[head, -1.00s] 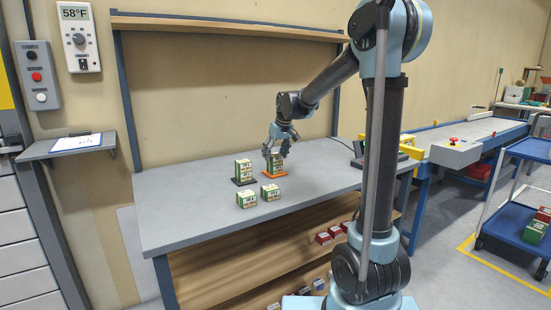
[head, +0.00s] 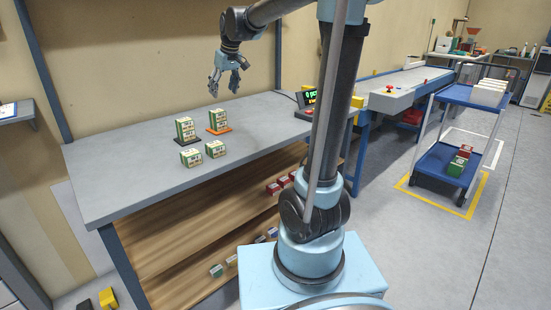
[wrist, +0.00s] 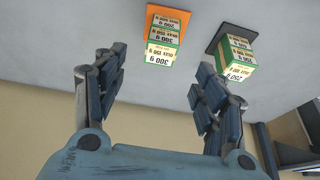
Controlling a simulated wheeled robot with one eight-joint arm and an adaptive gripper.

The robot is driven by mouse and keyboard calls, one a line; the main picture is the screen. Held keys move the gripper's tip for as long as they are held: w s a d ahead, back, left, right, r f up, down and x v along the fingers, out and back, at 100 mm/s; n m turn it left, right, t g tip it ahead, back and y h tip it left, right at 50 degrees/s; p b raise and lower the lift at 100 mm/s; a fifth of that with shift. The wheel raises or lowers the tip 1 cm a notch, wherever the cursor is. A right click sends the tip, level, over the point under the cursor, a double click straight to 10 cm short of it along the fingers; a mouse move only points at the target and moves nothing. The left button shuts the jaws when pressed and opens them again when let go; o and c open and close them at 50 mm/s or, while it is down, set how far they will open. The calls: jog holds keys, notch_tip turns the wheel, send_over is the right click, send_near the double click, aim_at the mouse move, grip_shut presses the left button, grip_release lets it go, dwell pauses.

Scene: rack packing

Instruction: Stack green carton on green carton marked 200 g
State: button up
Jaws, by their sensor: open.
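Two green-and-white cartons stand stacked on an orange mat (head: 227,130). The upper carton (wrist: 149,60) reads 300 g, and the lower carton (wrist: 168,18) reads 200 g in the wrist view. Another two-high green stack (head: 185,130) stands on a dark mat (head: 181,142) to its left; its upper carton (wrist: 238,68) reads 250 g in the wrist view. My gripper (head: 224,88) is open and empty, above and clear of the stack on the orange mat. In the wrist view its fingers (wrist: 160,80) are spread wide.
Two single green cartons, left (head: 190,158) and right (head: 215,149), stand on the grey bench (head: 120,165) in front of the stacks. A screen device (head: 309,97) stands at the bench's right end. A blue cart (head: 440,160) holds more cartons. The bench's left is clear.

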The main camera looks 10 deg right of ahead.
jog(key=s+d+f+m, duration=0.2)
jog(key=s+d+f, duration=0.5)
jog(key=s, duration=0.5)
jog(key=s+d+f+m+g+h, duration=0.1)
jog(key=s+d+f, duration=0.5)
jog(key=s, duration=0.6)
jog(key=s+d+f+m+h, duration=0.1)
jog(key=s+d+f+m, duration=0.2)
jog(key=s+d+f, duration=0.4)
jog(key=s+f, duration=0.3)
jog(key=s, duration=0.2)
jog(key=shift+d+f, duration=0.15)
jog(key=shift+d, duration=0.2)
